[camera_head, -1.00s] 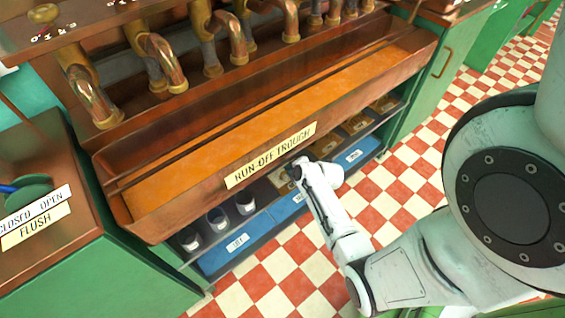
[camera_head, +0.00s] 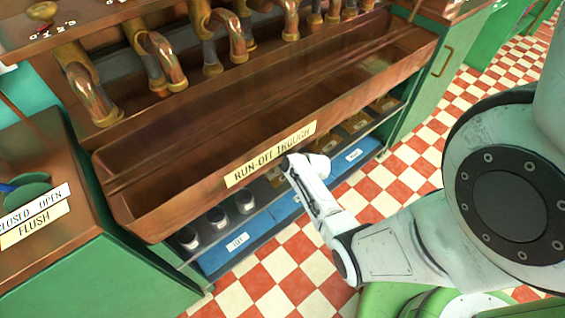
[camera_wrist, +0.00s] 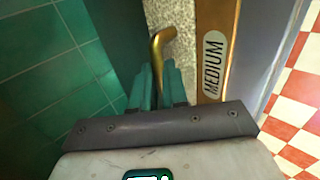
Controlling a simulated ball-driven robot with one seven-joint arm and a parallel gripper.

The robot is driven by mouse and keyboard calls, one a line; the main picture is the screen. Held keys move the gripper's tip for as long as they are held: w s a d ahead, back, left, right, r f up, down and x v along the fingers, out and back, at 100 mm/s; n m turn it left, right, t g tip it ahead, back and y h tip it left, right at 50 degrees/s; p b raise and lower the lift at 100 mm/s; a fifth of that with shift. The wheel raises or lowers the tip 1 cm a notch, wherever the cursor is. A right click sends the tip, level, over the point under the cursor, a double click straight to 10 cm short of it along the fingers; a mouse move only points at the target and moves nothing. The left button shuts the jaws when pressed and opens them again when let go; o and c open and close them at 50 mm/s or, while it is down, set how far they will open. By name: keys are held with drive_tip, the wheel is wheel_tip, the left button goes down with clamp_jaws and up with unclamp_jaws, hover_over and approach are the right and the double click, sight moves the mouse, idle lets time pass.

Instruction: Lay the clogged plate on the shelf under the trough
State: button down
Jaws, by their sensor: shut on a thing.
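My gripper (camera_wrist: 160,82) has teal fingers shut on a bent brass handle (camera_wrist: 162,42). What the handle joins is hidden, so I cannot tell whether it belongs to the clogged plate. A brass strip marked MEDIUM (camera_wrist: 216,65) lies just right of the fingers in the wrist view. In the head view my wrist is at the front lip of the run-off trough (camera_head: 180,192), and the fingers are hidden. The shelf (camera_head: 240,250) under the trough carries blue sections with white labels.
A green-topped flush control (camera_head: 28,190) is on the left counter. Copper pipes (camera_head: 155,55) hang above the trough. Checkered floor is open in front.

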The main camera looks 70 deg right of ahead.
drive_tip(key=c, duration=1.1)
unclamp_jaws()
drive_tip(key=shift+c, duration=0.2)
drive_tip(key=p+v, duration=0.2)
drive_tip(key=v, duration=1)
drive_tip(key=w+a+r+m+g+y, duration=0.1)
drive_tip(key=w+a+r+m+y, duration=0.1)
drive_tip(key=a, duration=0.6)
drive_tip(key=w+a+r+m+g+y, duration=0.1)
drive_tip(key=a+r+m+y, duration=0.15)
drive_tip(key=a, duration=0.55)
drive_tip(key=s+a+r+m+g, duration=0.5)
drive_tip(key=s+a+r+m, duration=0.1)
drive_tip(key=a, duration=0.5)
drive_tip(key=shift+s+a+r+m, duration=0.15)
drive_tip(key=shift+s+r+m, duration=0.05)
drive_tip(key=shift+s+m, duration=0.55)
